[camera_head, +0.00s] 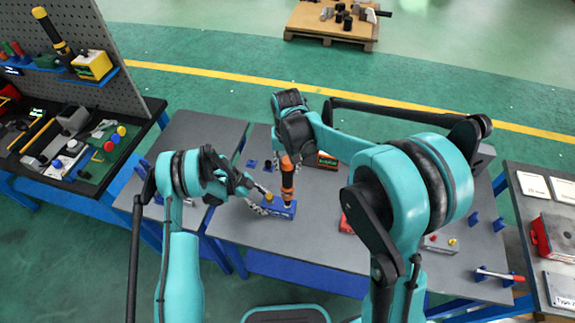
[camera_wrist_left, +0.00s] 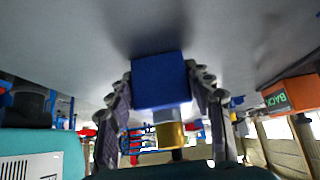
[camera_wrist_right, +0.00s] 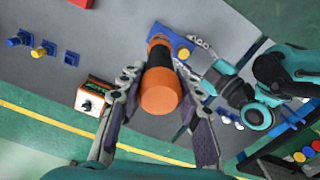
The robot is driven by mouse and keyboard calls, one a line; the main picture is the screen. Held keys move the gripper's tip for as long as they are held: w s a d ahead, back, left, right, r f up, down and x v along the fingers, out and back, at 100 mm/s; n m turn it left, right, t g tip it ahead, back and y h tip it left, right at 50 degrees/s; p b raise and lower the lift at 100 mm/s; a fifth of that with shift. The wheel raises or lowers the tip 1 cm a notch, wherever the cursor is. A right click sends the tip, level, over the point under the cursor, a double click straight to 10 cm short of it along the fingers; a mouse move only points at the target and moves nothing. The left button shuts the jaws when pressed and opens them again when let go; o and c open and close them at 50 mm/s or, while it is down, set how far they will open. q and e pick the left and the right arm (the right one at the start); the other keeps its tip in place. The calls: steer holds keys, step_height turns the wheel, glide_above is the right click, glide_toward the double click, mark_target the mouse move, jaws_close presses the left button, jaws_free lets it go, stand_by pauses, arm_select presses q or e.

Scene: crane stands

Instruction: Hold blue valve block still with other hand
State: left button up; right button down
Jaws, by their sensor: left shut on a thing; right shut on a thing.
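The blue valve block (camera_head: 283,211) lies on the grey table, with a brass knob (camera_wrist_left: 170,135). My left gripper (camera_head: 265,203) is shut on the block; in the left wrist view its fingers flank the blue block (camera_wrist_left: 160,78). My right gripper (camera_wrist_right: 158,78) is shut on an orange and black driver-like tool (camera_wrist_right: 160,90). That tool (camera_head: 287,182) stands roughly upright over the block, its lower end at the block's top. Whether the tip is seated in the block is hidden. My right arm hides part of the table in the head view.
Small blue holders (camera_wrist_right: 40,48) sit on the table. A pegboard bench (camera_head: 80,150) is at the left, and another table (camera_head: 540,190) at the right. A pallet (camera_head: 335,25) stands behind.

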mark_target(287, 160)
steer(key=shift+f, duration=0.95)
stand_by(1.3)
steer(key=shift+r, duration=0.1)
stand_by(1.6)
steer(key=shift+r, duration=2.65)
arm_select(q)
steer(key=o, duration=1.5)
steer(key=shift+c, duration=0.2)
steer(key=v, duration=1.2)
